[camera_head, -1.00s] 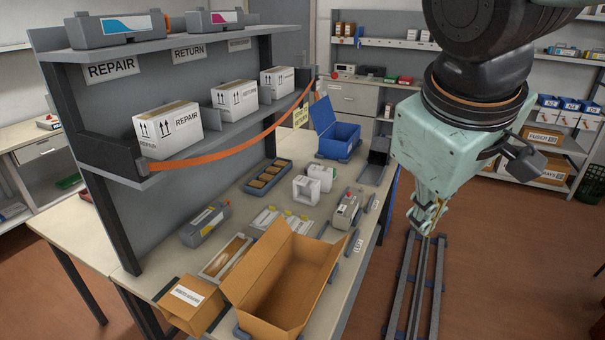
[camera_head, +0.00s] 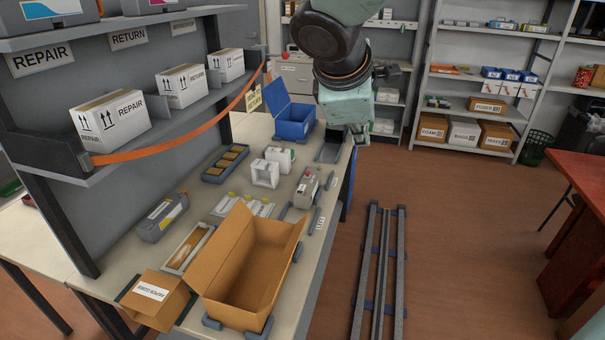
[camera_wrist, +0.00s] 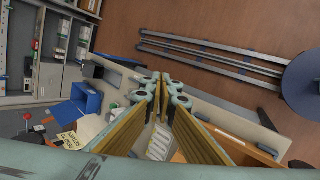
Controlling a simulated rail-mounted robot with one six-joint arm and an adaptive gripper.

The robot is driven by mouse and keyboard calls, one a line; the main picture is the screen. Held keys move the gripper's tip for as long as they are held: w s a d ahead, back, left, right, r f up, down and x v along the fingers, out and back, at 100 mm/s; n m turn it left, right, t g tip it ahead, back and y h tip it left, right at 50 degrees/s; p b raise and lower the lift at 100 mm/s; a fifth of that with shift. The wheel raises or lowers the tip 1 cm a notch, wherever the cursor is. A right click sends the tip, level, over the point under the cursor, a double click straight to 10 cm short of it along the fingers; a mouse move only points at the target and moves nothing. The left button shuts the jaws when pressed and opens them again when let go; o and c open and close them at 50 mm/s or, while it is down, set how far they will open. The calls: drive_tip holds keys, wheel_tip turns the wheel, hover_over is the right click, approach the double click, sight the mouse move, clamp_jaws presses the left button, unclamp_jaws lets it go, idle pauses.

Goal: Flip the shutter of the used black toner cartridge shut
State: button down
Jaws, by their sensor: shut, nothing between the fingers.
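A grey toner cartridge (camera_head: 161,217) with a grey and yellow label lies on the bench at left, below the shelf. It is small here, and I cannot tell how its shutter stands or whether it is the black one. My gripper (camera_head: 358,138) is above the far right edge of the bench, well away from this cartridge. In the wrist view my gripper (camera_wrist: 162,80) is shut, with its yellow-padded fingers together at the tips and nothing held. I cannot make out the cartridge in the wrist view.
An open cardboard box (camera_head: 243,268) stands at the bench's near edge, beside a long tray (camera_head: 187,248). A blue open bin (camera_head: 294,122), white blocks (camera_head: 265,173) and a grey device (camera_head: 307,187) stand farther back. An orange strap (camera_head: 190,132) crosses the shelf front. Floor rails (camera_head: 379,270) lie right.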

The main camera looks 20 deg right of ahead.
drive_tip(key=w+d+f+n+t, duration=0.15)
drive_tip(key=w+f+n, duration=0.3)
drive_tip(key=w, duration=0.55)
drive_tip(key=w+a+f+n+y, duration=0.1)
drive_tip(key=w+a+f+n, duration=0.2)
drive_tip(key=w+f+n, duration=1.1)
drive_tip(key=w+f, duration=0.5)
drive_tip(key=f, duration=0.1)
drive_tip(key=shift+f+y+b, duration=0.3)
drive_tip(key=shift+y+b, duration=0.05)
drive_tip(key=shift+y, duration=0.05)
drive_tip(key=shift+w+f+t, duration=0.1)
drive_tip(key=shift+w+t, duration=0.05)
drive_tip(key=shift+t, duration=0.1)
drive_tip(key=b, duration=0.2)
approach(307, 177)
drive_tip(key=f, duration=0.3)
drive_tip(key=shift+s+f, duration=0.1)
drive_tip(key=shift+s, duration=0.25)
drive_tip(key=shift+w+d+p, duration=0.35)
drive_tip(key=shift+w+d, duration=0.05)
drive_tip(key=shift+w, duration=0.35)
drive_tip(key=shift+w+d+f, duration=0.15)
drive_tip(key=shift+w+d, duration=0.1)
drive_tip(key=shift+w, duration=0.2)
drive_tip(key=shift+w+d+f, duration=0.2)
drive_tip(key=shift+w+d, duration=0.1)
drive_tip(key=shift+w, duration=0.15)
drive_tip(key=shift+w, duration=0.1)
